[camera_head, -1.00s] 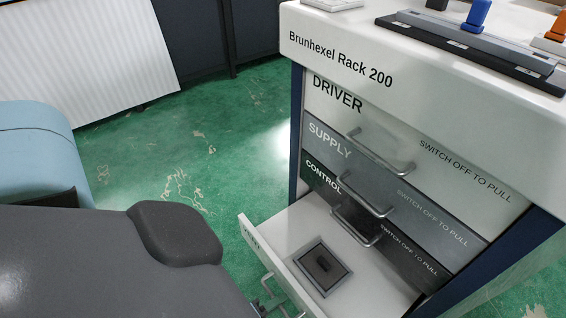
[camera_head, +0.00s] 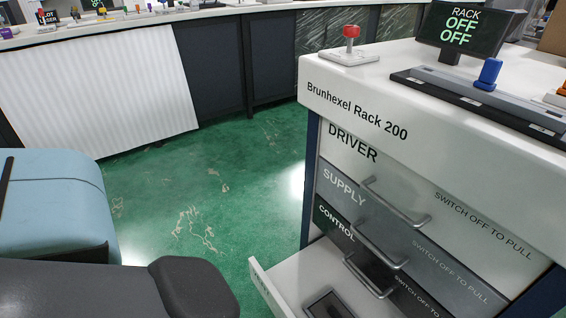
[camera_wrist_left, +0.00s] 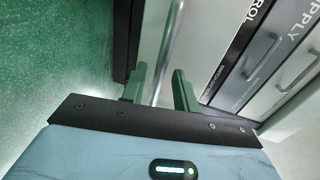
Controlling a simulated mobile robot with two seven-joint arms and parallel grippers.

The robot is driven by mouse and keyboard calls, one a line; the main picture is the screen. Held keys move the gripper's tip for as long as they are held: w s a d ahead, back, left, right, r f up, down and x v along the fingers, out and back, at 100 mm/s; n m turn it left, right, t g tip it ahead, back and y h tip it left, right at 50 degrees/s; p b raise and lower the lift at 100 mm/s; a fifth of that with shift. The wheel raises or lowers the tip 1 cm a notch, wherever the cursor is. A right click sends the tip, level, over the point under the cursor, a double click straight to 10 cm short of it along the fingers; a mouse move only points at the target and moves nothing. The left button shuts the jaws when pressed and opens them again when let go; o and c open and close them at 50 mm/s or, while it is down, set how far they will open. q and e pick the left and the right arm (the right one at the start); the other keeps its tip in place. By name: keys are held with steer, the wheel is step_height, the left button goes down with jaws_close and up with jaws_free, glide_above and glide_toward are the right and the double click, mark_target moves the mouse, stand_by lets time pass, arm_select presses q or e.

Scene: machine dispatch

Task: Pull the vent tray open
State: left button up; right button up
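The vent tray (camera_head: 300,273) is the lowest drawer of the rack and stands pulled out, its white floor showing below the CONTROL drawer. A dark square fitting (camera_head: 328,305) sits in its floor, cut off by the bottom edge. The tray's front and handle are mostly out of the head view. In the left wrist view, my left gripper (camera_wrist_left: 160,88) has its two green fingers apart, with a metal bar handle (camera_wrist_left: 172,45) running between them. Gaps show beside the bar. My left gripper is hidden in the head view. My right gripper is not seen.
Above the tray are the closed CONTROL (camera_head: 350,245), SUPPLY (camera_head: 390,240) and DRIVER (camera_head: 400,190) drawers with bar handles. The rack top holds a red button (camera_head: 351,32), a blue switch (camera_head: 489,73) and a display (camera_head: 462,28) reading OFF OFF. Green floor (camera_head: 190,200) lies clear left of the rack.

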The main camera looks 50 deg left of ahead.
arm_select(q)
steer(key=shift+p+v, duration=0.4)
steer(key=shift+v, duration=2.3)
